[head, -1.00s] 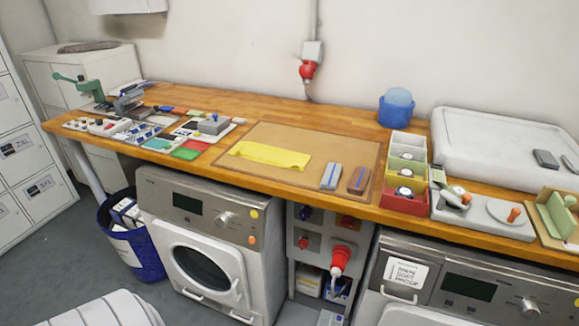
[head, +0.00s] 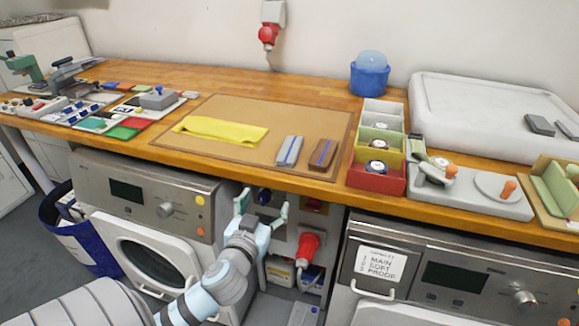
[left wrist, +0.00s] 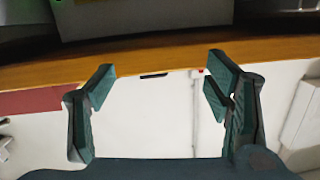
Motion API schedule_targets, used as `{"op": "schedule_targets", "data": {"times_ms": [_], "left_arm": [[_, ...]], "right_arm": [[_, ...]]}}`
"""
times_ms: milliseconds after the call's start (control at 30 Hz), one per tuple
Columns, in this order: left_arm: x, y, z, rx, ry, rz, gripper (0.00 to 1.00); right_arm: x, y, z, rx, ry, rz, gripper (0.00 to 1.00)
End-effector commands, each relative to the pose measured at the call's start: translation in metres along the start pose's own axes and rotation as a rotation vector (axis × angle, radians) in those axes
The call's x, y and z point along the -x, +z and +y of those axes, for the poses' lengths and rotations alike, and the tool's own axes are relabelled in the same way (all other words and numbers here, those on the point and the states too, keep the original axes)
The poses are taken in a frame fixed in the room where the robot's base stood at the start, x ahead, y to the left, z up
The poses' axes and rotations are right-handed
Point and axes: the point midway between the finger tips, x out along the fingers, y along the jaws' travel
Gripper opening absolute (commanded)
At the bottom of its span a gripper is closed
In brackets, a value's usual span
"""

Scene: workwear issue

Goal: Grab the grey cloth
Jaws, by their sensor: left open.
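My left gripper (head: 264,205) is open and empty in the head view, in front of and below the counter's front edge. In the left wrist view its two fingers (left wrist: 160,85) stand apart below the wooden edge. On the tan mat (head: 215,110) lies a flat yellow cloth (head: 220,131). Right of it lie a small grey piece with a blue stripe (head: 289,151) and a brown one with a blue stripe (head: 322,153). I cannot tell whether the grey piece is a cloth. No other clearly grey cloth shows. My right gripper is out of view.
The wooden counter (head: 315,95) runs above two front-loading machines. A tray with compartments (head: 378,184) and a grey fixture with orange knobs (head: 480,200) stand right of the mat. A red plug (head: 306,247) sticks out below the counter. Small parts crowd the counter's left end.

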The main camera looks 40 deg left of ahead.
Motion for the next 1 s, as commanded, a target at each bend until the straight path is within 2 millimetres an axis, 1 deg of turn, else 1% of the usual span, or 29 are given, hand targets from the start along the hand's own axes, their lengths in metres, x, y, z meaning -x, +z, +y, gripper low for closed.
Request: {"op": "schedule_targets", "data": {"times_ms": [33,100,167,200,300,400,633,733,800,900,1000], "left_arm": [[0.008,-0.023,0.002,0.039,0.003,0.069,0.72],[0.012,-0.048,0.002,0.079,0.004,0.126,0.72],[0.005,-0.057,0.002,0.089,0.005,0.143,0.72],[-0.004,-0.060,0.002,0.091,0.003,0.145,0.72],[-0.033,-0.064,0.003,0.091,0.005,0.143,0.72],[-0.056,-0.066,0.004,0.092,0.007,0.141,0.72],[-0.083,-0.066,0.005,0.092,0.007,0.138,0.72],[-0.104,-0.063,0.008,0.093,0.007,0.138,0.72],[-0.116,-0.065,0.008,0.092,0.007,0.138,0.72],[-0.125,-0.067,0.009,0.091,0.009,0.137,0.72],[-0.126,-0.067,0.009,0.091,0.010,0.137,0.72]], "right_arm": [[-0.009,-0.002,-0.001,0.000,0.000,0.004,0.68],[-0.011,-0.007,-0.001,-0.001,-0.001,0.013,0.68],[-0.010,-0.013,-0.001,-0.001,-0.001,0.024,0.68],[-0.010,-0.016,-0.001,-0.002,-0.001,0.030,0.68],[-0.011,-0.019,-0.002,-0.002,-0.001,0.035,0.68],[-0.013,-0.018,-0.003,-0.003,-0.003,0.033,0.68],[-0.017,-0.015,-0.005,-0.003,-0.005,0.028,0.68],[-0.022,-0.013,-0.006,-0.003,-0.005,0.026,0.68],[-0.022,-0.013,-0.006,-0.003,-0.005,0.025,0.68],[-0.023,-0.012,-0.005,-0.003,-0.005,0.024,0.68],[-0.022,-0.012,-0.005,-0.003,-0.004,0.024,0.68]]}}
